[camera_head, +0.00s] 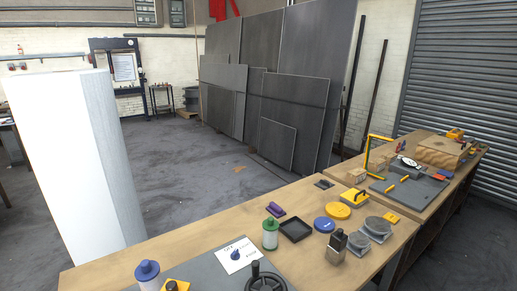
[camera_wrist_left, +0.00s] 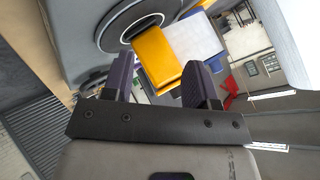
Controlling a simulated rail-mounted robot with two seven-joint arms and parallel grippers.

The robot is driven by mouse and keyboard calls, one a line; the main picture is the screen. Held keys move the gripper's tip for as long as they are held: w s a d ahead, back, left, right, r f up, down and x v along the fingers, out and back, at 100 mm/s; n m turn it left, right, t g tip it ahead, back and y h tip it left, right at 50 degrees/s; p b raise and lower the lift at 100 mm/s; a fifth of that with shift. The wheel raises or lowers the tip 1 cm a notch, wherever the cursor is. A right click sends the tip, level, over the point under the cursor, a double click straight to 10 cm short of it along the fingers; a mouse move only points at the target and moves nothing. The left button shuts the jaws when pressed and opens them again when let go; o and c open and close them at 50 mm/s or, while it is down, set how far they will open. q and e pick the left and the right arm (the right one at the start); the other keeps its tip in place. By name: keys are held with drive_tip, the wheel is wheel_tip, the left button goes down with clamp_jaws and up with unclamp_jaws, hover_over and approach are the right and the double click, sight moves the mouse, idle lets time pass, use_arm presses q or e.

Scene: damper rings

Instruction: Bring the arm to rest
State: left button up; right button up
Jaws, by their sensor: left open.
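My left gripper (camera_wrist_left: 159,62) shows only in the left wrist view, its two dark purple fingers apart. A yellow block-like part (camera_wrist_left: 158,58) appears between and beyond the fingers, in front of a grey body with a round ring. I cannot tell its distance, and no grip on it shows. The head view shows neither gripper. My right gripper is in no view.
The wooden bench (camera_head: 215,223) holds a black tray (camera_head: 294,229), a yellow disc (camera_head: 338,210), a blue disc (camera_head: 324,224), grey round parts (camera_head: 378,226), bottles (camera_head: 270,234) and a handwheel (camera_head: 262,281). Dark panels (camera_head: 290,145) lean behind.

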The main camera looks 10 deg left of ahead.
use_arm(q)
drive_tip(key=s+d+f+n+g+h, duration=0.25)
drive_tip(key=s+d+f, duration=0.35)
drive_tip(key=s, duration=0.4)
drive_tip(key=s+d+f+n+g+h, duration=0.1)
drive_tip(key=s+d+f+g+h, duration=0.15)
drive_tip(key=s+d+f, duration=0.55)
drive_tip(key=s+a+r+p, duration=0.1)
drive_tip(key=a+r+p, duration=0.2)
drive_tip(key=r+p, duration=3)
drive_tip(key=shift+a+r+g+y, duration=0.2)
drive_tip(key=shift+g+y, duration=0.1)
drive_tip(key=shift+y, duration=0.1)
